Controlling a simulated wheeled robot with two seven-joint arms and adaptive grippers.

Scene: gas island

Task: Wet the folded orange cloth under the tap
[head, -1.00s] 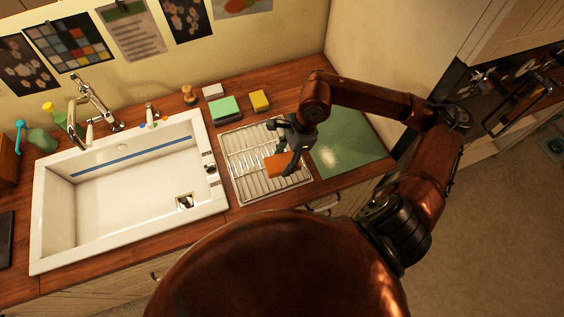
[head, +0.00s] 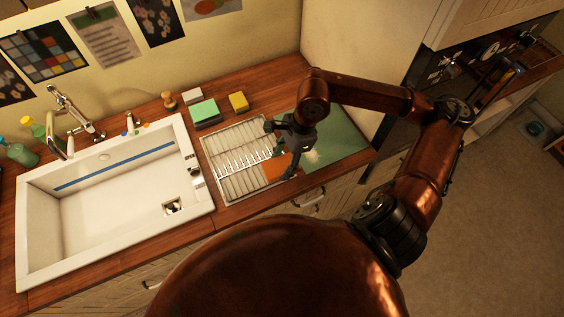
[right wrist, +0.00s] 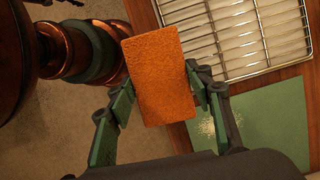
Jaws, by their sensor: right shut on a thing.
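The folded orange cloth (head: 273,170) is held in my right gripper (head: 281,163), over the right edge of the wire drying rack. In the right wrist view the cloth (right wrist: 160,75) is a flat, upright rectangle pinched between both fingers (right wrist: 160,92). The tap (head: 76,118) is at the left, at the back rim of the white sink (head: 112,207). No water shows from it. The cloth is well to the right of the sink. My left gripper is out of view.
The wire rack (head: 232,158) lies beside the sink, with a green board (head: 338,143) to its right. Green (head: 205,112) and yellow (head: 238,102) sponges stand behind it. Bottles (head: 22,154) stand left of the tap. The sink basin looks empty.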

